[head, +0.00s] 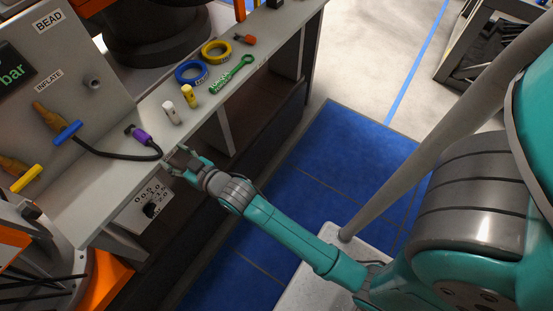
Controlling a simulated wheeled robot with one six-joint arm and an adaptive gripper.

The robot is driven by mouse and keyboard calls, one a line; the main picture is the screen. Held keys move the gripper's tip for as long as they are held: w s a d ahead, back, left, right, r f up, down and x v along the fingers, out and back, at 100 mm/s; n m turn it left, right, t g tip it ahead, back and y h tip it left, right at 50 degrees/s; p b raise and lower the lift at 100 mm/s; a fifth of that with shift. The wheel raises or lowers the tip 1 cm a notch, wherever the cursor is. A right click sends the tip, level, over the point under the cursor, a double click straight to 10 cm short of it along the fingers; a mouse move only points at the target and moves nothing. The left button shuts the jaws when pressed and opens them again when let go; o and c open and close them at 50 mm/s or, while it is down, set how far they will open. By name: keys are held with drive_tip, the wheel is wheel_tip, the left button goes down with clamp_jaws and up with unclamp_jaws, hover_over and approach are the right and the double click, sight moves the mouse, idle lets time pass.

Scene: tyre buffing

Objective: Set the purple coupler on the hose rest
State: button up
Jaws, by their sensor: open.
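The purple coupler (141,136) lies on the pale bench top, at the end of a black hose (105,155) that runs left to the panel fitting with the blue lever. A small dark part at its far left end touches or sits beside it; I cannot tell whether this is a rest. No hose rest can be made out for certain. My gripper (172,158) is open at the bench's front edge, just right of and below the coupler, and apart from it. The hose passes close to my fingertips. Nothing shows between my fingers.
The upright panel (60,85) bounds the left. Bare bench lies in front of the hose.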

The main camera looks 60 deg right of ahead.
drive_tip(key=s+f, duration=0.2)
drive_tip(key=s, duration=0.9)
drive_tip(key=s+f, duration=0.2)
drive_tip(key=s, duration=0.9)
drive_tip(key=s+r+g, duration=0.1)
drive_tip(key=s+r, duration=0.3)
drive_tip(key=s, duration=0.6)
drive_tip(key=s+r, duration=0.4)
drive_tip(key=s, duration=0.6)
drive_tip(key=shift+g, duration=0.4)
drive_tip(key=shift+r, duration=0.1)
